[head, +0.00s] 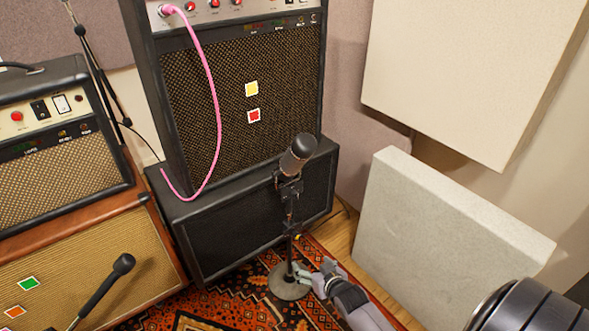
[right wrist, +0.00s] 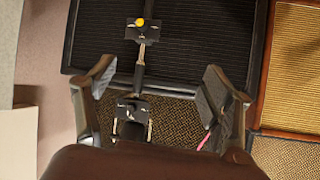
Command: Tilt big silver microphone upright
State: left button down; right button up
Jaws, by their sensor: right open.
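The big microphone (head: 299,154), dark with a silver-grey sheen, sits on a short stand in the middle of the head view. It leans, with its top toward the upper right. Its stand (head: 289,283) has a thin pole and a round base on the rug. My right gripper (head: 311,276) is open, low beside the pole in the head view. In the right wrist view the stand's pole (right wrist: 139,72) with its clamps shows between the spread fingers of my right gripper (right wrist: 155,85), nearer the left one. Contact cannot be told. My left gripper is not in view.
A black amplifier (head: 240,100) with a pink cable stands on a black cabinet (head: 240,228) behind the microphone. Brown amplifiers (head: 90,250) and a small black microphone (head: 123,264) are at left. A pale panel (head: 440,220) leans at right. Rug and wooden floor lie between.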

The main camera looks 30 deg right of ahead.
jog(key=w+d+r+m+t+h+b, duration=0.1)
jog(key=w+d+r+t+b, duration=0.1)
jog(key=r, duration=0.5)
jog(key=w+d+r+t+b, duration=0.1)
jog(key=w+d+r+t, duration=0.15)
jog(key=r, duration=0.35)
jog(key=t+b, duration=0.2)
send_near(298, 170)
jog(key=s+a+r, duration=0.1)
jog(key=s+r, duration=0.4)
jog(key=shift+m+h, duration=0.3)
jog(key=shift+h, duration=0.1)
jog(key=w, duration=0.5)
jog(key=w+d+b, duration=0.1)
jog(key=w, duration=0.4)
jog(key=w+d+b, duration=0.1)
jog(key=w, duration=0.4)
jog(key=shift+d+f, duration=0.15)
jog(key=shift+d, duration=0.1)
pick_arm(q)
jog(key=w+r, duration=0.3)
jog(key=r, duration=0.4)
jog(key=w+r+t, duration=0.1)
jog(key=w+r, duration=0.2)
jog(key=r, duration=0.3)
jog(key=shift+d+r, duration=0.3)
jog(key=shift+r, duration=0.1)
pick_arm(e)
jog(key=shift+w+d, duration=0.2)
jog(key=shift+w, duration=0.6)
